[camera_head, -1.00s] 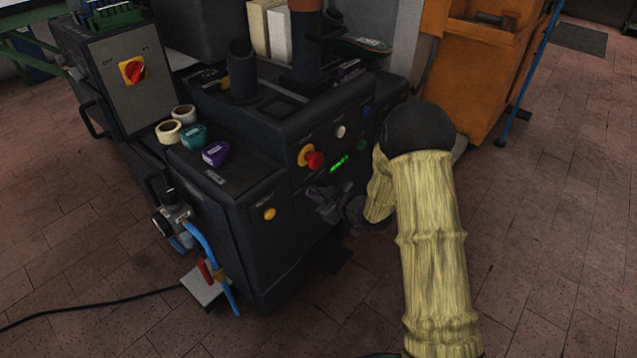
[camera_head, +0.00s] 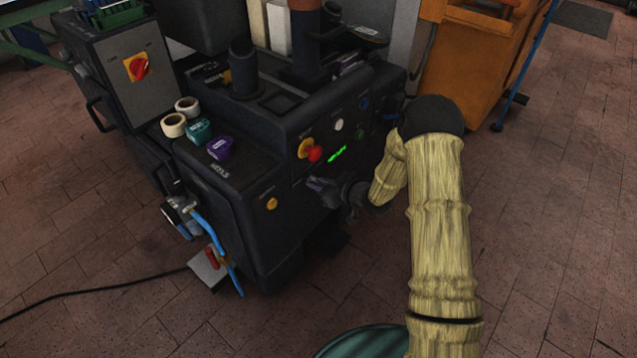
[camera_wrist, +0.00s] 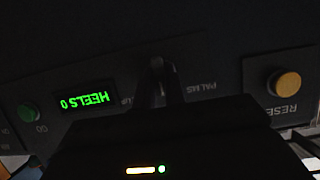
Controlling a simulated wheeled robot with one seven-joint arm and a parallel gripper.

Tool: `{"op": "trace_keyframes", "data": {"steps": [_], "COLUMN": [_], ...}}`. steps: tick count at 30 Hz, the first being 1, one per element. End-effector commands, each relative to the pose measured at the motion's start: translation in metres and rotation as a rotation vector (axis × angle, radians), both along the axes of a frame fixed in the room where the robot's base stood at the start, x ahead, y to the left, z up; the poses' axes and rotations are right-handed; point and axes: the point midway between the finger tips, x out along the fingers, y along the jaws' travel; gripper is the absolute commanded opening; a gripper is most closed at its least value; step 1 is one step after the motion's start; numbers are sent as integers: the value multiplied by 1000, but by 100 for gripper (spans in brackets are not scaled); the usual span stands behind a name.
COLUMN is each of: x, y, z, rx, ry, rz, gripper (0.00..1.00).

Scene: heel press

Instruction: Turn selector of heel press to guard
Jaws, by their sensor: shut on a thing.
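The heel press (camera_head: 245,185) is a dark machine with a control panel on its front. My gripper (camera_head: 318,186) is at that panel, below the green display. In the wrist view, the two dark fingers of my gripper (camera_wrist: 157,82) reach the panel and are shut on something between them. The selector itself is hidden by the fingers, so its pointing direction cannot be told. A label reading PALMS shows just right of the fingers. Another label on their left is mostly covered.
The wrist view shows the green display (camera_wrist: 85,101) reading HEELS 0, a green GO button (camera_wrist: 28,112) and a yellow RESET button (camera_wrist: 288,84). A red emergency button (camera_head: 314,153) sits above my gripper. Tape rolls (camera_head: 174,125) lie on the press. An orange cabinet (camera_head: 465,70) stands behind.

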Motion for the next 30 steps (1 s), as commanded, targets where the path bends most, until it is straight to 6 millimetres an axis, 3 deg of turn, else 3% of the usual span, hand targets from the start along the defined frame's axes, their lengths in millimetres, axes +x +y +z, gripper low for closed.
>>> {"op": "trace_keyframes", "data": {"steps": [1, 2, 4, 5, 17, 30], "x": [-1, -1, -1, -1, -4, -47], "y": [0, 0, 0, 0, -6, -62], "z": [-2, -2, -1, -1, 3, 35], "rx": [-2, -2, -1, -2, -2, -1], "ry": [4, 4, 3, 3, 1, 3], "rz": [1, 1, 1, 1, -2, -3], "gripper": [0, 18, 31, 34, 34, 34]}}
